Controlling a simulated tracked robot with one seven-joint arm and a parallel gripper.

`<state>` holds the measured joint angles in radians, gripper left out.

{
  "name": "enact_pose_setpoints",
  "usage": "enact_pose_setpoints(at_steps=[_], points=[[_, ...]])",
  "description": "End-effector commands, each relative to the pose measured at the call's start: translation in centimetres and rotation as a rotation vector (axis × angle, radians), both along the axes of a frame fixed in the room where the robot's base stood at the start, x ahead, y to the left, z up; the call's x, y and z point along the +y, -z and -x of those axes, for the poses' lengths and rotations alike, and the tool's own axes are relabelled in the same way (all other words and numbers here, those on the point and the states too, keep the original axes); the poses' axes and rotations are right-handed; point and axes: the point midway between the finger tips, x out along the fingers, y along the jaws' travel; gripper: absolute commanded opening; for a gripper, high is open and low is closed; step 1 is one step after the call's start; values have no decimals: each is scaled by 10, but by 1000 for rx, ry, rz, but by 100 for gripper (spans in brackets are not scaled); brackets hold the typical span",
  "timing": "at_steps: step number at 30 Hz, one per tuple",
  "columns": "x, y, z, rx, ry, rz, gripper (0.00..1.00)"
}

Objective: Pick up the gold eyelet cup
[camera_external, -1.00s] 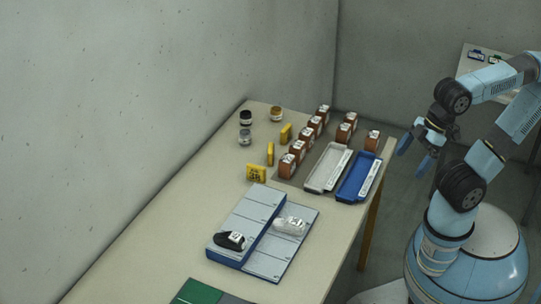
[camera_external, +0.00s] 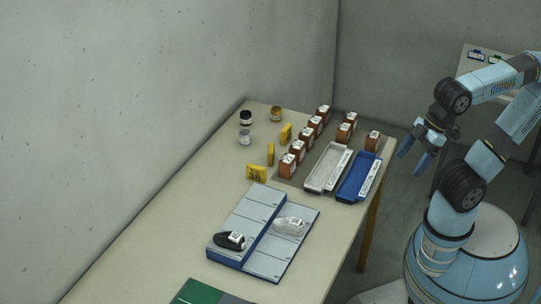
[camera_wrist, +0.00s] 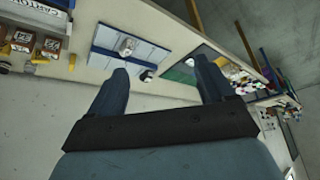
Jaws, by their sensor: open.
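The gold eyelet cup (camera_external: 276,114) is a small gold-brown cup near the table's far end by the wall. It stands to the right of a black-topped cup (camera_external: 246,117) and a grey cup (camera_external: 245,137). My gripper (camera_external: 412,157) is open and empty, beyond the table's right edge and well away from the cups. In the wrist view my two blue fingers (camera_wrist: 160,88) are spread apart with nothing between them. I cannot make out the gold cup in that view.
Several brown boxes (camera_external: 298,151) stand in rows right of the cups, with yellow blocks (camera_external: 257,173) nearby. A white tray (camera_external: 312,184) and a blue tray (camera_external: 346,193) lie in front. A grey-blue panelled board (camera_external: 262,265) holds a black and a white item. The table's left side is clear.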

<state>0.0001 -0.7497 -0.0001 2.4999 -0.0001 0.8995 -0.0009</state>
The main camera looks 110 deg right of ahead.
Motion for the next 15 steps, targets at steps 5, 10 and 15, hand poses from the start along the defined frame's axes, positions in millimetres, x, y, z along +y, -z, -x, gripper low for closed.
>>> enact_pose_setpoints(at_steps=[5, 10, 15], points=[[-14, -4, -19, -16, -19, 30, 82], [-55, -9, -67, -59, -77, 129, 82], [-110, -10, -114, -93, -145, 265, 82]])
